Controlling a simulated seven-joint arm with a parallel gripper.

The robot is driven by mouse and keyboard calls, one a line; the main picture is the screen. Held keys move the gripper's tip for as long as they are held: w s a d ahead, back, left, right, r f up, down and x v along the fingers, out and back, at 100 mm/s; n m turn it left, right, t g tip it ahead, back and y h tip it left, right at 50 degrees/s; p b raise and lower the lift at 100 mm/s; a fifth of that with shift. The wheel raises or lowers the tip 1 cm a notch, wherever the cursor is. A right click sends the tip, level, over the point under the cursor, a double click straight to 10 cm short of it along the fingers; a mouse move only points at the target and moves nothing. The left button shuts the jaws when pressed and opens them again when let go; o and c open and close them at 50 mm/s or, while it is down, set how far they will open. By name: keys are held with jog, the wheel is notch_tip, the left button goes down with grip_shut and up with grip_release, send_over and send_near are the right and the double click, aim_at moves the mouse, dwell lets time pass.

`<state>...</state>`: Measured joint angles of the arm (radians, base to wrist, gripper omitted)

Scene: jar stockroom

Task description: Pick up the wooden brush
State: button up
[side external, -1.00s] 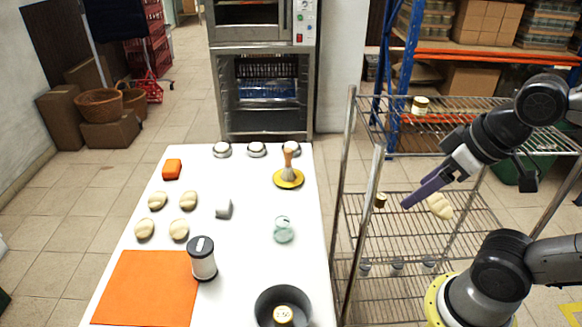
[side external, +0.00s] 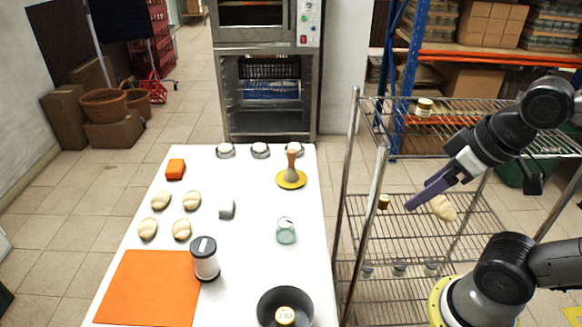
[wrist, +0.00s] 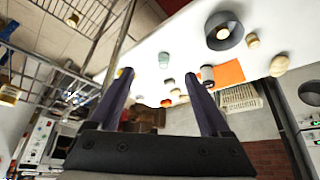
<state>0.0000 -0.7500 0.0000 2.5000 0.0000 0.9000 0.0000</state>
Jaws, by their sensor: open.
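The wooden brush (side external: 292,166) stands upright, handle up, on a round yellow dish (side external: 291,185) near the far right corner of the white table in the side view. My gripper (side external: 420,195) is well to the right of the brush, over the wire rack and beyond the table's edge. Its two purple fingers are apart with nothing between them. In the wrist view my gripper (wrist: 158,76) also shows open and empty. I cannot make out the brush clearly there.
The wire rack (side external: 400,215) stands between my arm and the white table (side external: 255,255), its posts rising beside the table edge.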

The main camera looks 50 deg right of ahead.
jog(key=shift+c, duration=0.7)
